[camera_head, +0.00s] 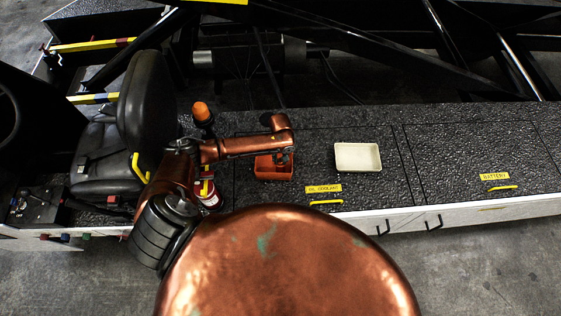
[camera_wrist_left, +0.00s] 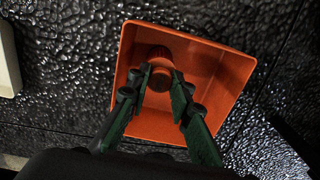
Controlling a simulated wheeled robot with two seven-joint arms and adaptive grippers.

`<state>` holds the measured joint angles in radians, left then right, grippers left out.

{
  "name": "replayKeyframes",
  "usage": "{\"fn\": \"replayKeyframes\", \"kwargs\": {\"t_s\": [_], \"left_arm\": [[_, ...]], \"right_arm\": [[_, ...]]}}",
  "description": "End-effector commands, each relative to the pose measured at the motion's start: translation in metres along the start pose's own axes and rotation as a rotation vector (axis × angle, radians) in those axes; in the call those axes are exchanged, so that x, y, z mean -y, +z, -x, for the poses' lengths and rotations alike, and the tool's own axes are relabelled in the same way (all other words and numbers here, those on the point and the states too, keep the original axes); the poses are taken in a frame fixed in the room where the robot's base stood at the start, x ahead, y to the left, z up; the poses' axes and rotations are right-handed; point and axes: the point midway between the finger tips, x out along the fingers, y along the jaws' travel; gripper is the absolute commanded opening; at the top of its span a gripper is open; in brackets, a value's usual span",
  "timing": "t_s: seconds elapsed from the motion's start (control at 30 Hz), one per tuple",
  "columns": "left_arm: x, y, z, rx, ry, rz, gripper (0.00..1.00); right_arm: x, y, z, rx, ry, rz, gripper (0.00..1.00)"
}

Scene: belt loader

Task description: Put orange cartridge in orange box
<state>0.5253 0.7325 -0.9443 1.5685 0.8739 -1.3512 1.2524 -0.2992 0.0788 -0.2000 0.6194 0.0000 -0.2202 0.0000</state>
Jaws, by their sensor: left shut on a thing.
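The orange box (camera_head: 260,173) sits open on the black textured deck in the head view. In the left wrist view the orange box (camera_wrist_left: 228,75) fills the middle, and I look down into it. My left gripper (camera_wrist_left: 161,82) is shut on the orange cartridge (camera_wrist_left: 159,54), a small round orange piece between the fingertips. The fingers and cartridge are over or inside the box opening; I cannot tell if the cartridge touches the bottom. In the head view my left gripper (camera_head: 281,156) is small and dark above the box. My right gripper does not show.
A white tray (camera_head: 357,158) stands to the right of the box; its edge shows in the wrist view. A black seat (camera_head: 145,110), an orange beacon (camera_head: 202,112) and a red extinguisher (camera_head: 208,195) are to the left. Black frame bars run behind. The deck at right is clear.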

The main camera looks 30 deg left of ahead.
Motion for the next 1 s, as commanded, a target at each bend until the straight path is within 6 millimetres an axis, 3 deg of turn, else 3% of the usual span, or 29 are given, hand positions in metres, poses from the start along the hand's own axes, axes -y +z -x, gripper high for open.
{"fn": "replayKeyframes", "kwargs": {"t_s": [0.37,0.4,0.6,1.0], "left_arm": [[-0.0005,-0.0006,-0.0017,-0.001,0.001,0.001,0.00],[-0.0004,-0.0008,-0.0012,-0.001,0.001,0.001,0.22],[-0.0003,-0.0007,-0.0012,-0.001,0.001,0.000,0.36],[-0.0004,-0.0005,0.0054,-0.001,0.000,0.000,0.37]], "right_arm": [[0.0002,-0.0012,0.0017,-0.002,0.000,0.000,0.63],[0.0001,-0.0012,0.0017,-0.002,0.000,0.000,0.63],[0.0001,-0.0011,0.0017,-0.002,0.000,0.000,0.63],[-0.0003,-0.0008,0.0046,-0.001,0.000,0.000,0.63]]}}
